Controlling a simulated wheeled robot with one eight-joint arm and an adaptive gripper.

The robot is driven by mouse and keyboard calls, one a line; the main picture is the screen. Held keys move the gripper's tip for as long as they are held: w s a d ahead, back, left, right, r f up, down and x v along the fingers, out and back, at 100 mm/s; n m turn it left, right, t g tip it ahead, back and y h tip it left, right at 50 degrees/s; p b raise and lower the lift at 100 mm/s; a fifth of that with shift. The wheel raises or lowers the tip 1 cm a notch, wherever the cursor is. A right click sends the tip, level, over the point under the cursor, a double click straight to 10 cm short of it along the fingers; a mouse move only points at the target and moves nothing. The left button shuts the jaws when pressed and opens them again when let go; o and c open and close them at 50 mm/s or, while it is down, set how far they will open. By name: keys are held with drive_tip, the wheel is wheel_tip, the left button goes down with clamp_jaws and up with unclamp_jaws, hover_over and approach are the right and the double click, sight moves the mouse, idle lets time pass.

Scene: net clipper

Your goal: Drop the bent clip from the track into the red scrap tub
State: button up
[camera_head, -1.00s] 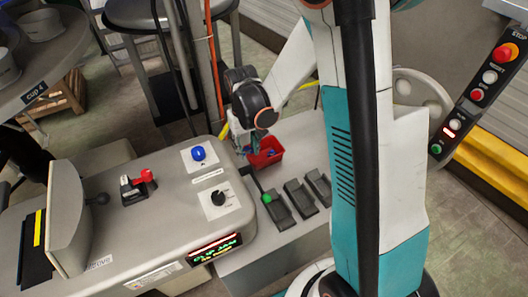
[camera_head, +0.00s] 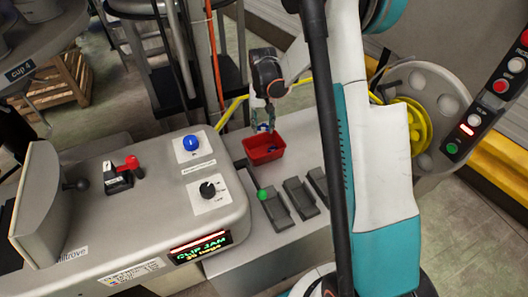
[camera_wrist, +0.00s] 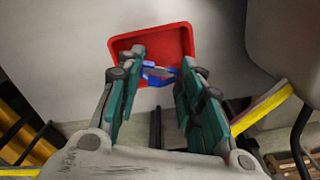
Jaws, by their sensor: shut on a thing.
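The red scrap tub (camera_head: 264,157) sits on the grey bench top. My gripper (camera_head: 263,126) is just above the back edge of the tub, fingers pointing down. It is shut on a small blue clip (camera_head: 263,128) between its fingertips. In the wrist view, the tub (camera_wrist: 178,36) lies beyond the fingertips of my gripper (camera_wrist: 162,64), and the blue and grey clip (camera_wrist: 158,72) shows between them, overlapping the tub's inside. The clip's bend is too small to tell.
A grey machine console (camera_head: 130,200) with a blue button (camera_head: 190,143), a dial and a lit "CLIP JAM" display (camera_head: 200,244) stands left of the tub. An orange hose (camera_head: 214,60) hangs behind.

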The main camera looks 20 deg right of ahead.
drive_tip(key=w+d+f+m+b, duration=0.1)
drive_tip(key=w+d+f+b, duration=0.1)
drive_tip(key=f, duration=0.4)
drive_tip(key=shift+d+f+b, duration=0.2)
drive_tip(key=shift+d+b, duration=0.35)
drive_tip(key=shift+b, duration=0.05)
drive_tip(key=o, duration=0.8)
drive_tip(key=shift+r, duration=0.1)
wheel_tip(320, 180, up, 12)
